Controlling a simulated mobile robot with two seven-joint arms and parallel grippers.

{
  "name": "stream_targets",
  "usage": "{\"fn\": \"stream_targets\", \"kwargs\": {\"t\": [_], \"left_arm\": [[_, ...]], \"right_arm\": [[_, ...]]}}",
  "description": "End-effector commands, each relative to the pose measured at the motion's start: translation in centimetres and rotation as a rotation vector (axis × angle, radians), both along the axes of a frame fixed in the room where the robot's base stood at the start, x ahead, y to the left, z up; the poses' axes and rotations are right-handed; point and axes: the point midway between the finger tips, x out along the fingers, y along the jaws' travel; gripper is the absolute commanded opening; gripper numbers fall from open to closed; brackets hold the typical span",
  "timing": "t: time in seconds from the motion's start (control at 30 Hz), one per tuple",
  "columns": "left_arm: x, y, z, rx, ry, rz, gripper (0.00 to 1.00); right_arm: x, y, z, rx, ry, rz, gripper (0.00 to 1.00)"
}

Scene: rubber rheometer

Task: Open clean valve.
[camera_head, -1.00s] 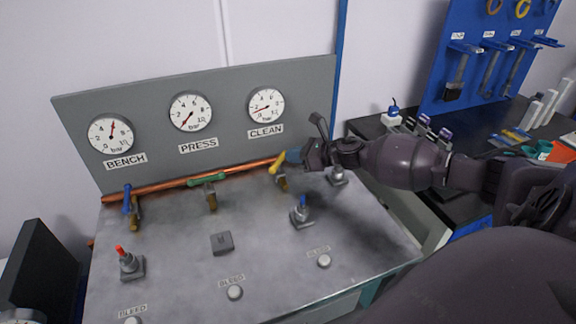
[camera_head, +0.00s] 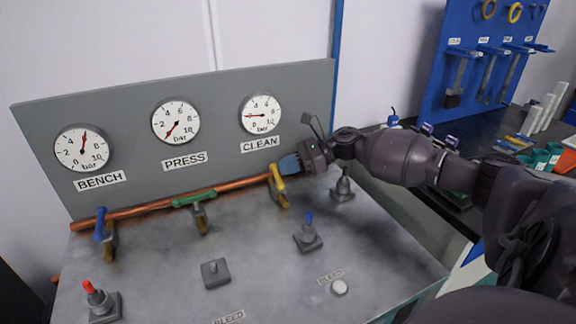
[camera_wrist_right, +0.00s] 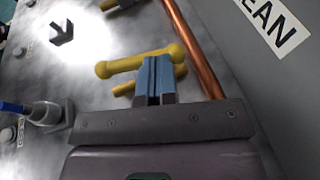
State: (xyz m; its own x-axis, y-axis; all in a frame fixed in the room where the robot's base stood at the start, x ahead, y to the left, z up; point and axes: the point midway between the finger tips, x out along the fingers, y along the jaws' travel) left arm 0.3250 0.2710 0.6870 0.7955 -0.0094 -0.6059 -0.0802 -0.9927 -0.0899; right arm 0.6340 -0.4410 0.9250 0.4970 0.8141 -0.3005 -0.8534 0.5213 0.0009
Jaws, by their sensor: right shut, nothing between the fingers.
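The yellow clean valve handle (camera_head: 277,178) sits on a brass body at the right end of the copper pipe, below the CLEAN label. It runs across the pipe's line. My right gripper (camera_head: 288,164) is shut and empty, its blue fingertips just right of the handle's upper end. In the right wrist view the shut fingertips (camera_wrist_right: 155,78) are right beside the yellow handle (camera_wrist_right: 140,60), seemingly touching it, and partly cover the valve. The CLEAN gauge (camera_head: 261,115) has its red needle pointing left. My left gripper is not in view.
The green handle (camera_head: 195,197) lies along the copper pipe (camera_head: 150,208); the blue handle (camera_head: 100,224) stands across it. A blue-tipped toggle (camera_head: 308,235) and a grey fitting (camera_head: 342,188) stand near my right gripper. A dark bench with tools is at the right.

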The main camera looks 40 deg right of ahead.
Motion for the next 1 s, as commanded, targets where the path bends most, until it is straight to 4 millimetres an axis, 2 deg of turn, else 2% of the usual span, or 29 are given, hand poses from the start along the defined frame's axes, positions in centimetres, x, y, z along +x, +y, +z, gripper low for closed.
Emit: {"fn": "stream_targets", "kwargs": {"t": [0.3, 1.0], "left_arm": [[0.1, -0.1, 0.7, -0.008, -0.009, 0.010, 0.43], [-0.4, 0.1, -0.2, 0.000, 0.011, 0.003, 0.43]], "right_arm": [[-0.5, 1.1, 0.1, 0.002, -0.001, 0.003, 0.00], [-0.5, 1.3, 0.3, 0.003, 0.002, 0.010, 0.00]]}}
